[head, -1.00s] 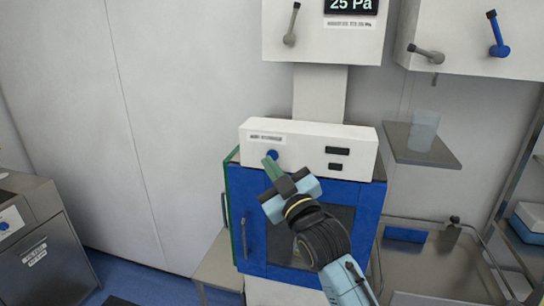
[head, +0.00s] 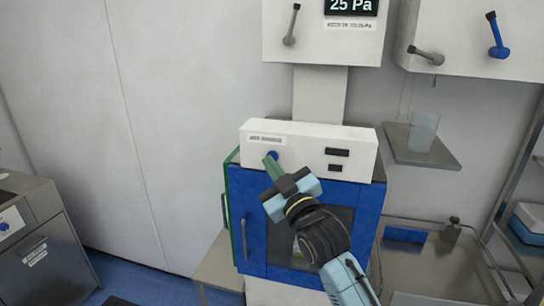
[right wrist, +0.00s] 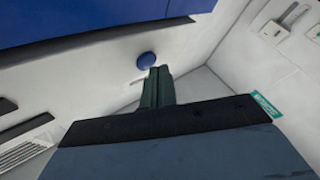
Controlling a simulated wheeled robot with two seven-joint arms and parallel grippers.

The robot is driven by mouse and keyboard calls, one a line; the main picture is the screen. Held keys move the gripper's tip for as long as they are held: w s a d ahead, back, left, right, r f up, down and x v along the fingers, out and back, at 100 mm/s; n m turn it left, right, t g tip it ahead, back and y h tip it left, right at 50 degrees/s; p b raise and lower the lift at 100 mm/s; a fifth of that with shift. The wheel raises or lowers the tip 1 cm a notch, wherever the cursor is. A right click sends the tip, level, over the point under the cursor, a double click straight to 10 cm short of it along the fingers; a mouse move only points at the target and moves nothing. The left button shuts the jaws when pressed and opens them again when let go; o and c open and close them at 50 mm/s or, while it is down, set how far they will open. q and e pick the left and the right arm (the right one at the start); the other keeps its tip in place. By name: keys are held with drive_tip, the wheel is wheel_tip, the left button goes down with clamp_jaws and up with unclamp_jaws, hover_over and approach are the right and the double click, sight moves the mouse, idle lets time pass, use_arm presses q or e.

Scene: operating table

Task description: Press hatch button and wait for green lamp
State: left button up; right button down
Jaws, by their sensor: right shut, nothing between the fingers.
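The round blue hatch button (head: 272,155) is on the left of the white control panel (head: 308,138) above the blue hatch (head: 253,233). It also shows in the right wrist view (right wrist: 146,60). My right gripper (head: 270,163) is shut and empty, its green fingertips right at the button. In the right wrist view its fingers (right wrist: 157,86) end just beside the button; I cannot tell whether they touch it. Two small dark windows (head: 336,152) are on the panel's right; neither shows green. The hatch door is shut. My left gripper is not in view.
A shelf (head: 432,151) with a translucent cup (head: 424,130) is to the right of the panel. A steel worktop (head: 436,270) lies below it. Wall cabinets with handles hang above. A steel cabinet (head: 45,250) stands at the left.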

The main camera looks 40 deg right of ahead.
drive_tip(key=shift+w+d, duration=0.3)
drive_tip(key=shift+d, duration=0.05)
idle(0.7)
idle(0.4)
drive_tip(key=shift+s+a+p, duration=0.4)
drive_tip(key=shift+s+a, duration=0.15)
drive_tip(key=shift+a, duration=0.05)
drive_tip(key=s+a+p, duration=0.1)
drive_tip(key=s+a, duration=0.2)
drive_tip(key=shift+s+a, duration=0.15)
drive_tip(key=shift+a, duration=0.25)
drive_tip(key=shift+f, duration=0.1)
idle(0.7)
